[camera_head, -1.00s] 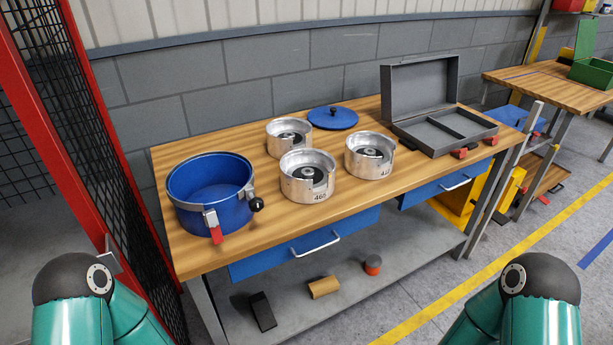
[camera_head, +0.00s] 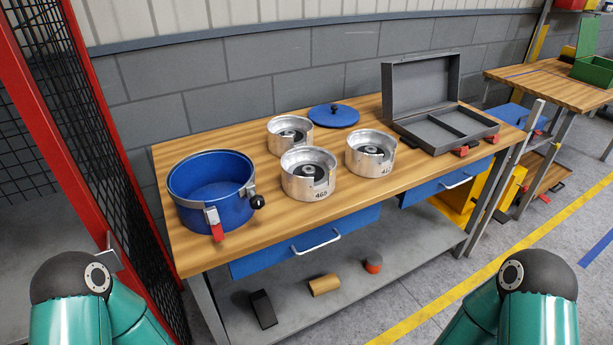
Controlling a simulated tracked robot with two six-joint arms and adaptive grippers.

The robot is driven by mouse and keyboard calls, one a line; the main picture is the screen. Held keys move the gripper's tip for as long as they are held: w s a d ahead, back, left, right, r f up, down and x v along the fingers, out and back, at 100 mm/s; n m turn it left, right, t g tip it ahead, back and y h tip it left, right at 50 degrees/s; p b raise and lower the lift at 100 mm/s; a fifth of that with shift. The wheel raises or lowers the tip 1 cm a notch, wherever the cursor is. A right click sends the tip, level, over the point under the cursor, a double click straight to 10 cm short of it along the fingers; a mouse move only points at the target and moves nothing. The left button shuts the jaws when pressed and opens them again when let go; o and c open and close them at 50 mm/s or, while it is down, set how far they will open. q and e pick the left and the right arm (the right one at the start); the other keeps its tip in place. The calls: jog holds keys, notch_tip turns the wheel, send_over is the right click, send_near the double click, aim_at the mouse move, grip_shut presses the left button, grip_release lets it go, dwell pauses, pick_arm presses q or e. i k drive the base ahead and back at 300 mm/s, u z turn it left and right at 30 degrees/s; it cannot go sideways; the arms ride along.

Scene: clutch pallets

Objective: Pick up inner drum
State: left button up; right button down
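Three silver metal drums stand upright and apart on the wooden workbench (camera_head: 250,237). Each has a dark hub inside. Which of them is the inner drum I cannot tell. A blue round pot (camera_head: 210,190) with a red latch and a black knob stands open at the left end of the bench. My two arms show only as teal and black links at the lower corners; neither gripper is in view.
A blue lid (camera_head: 334,116) lies behind the drums. An open grey case (camera_head: 440,130) stands at the bench's right. A red post (camera_head: 62,140) with mesh is at the left. Loose blocks lie on the lower shelf (camera_head: 345,290). The bench's front strip is clear.

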aim_at(308, 174)
jog(key=z, duration=1.5)
jog(key=i, duration=0.15)
jog(key=u, duration=3.1)
jog(key=i, duration=0.2)
jog(key=u, duration=1.05)
jog(key=k, duration=0.7)
jog(key=z, duration=0.9)
jog(key=k, duration=0.6)
jog(key=z, duration=0.9)
jog(key=i, duration=0.9)
jog(key=u, duration=0.5)
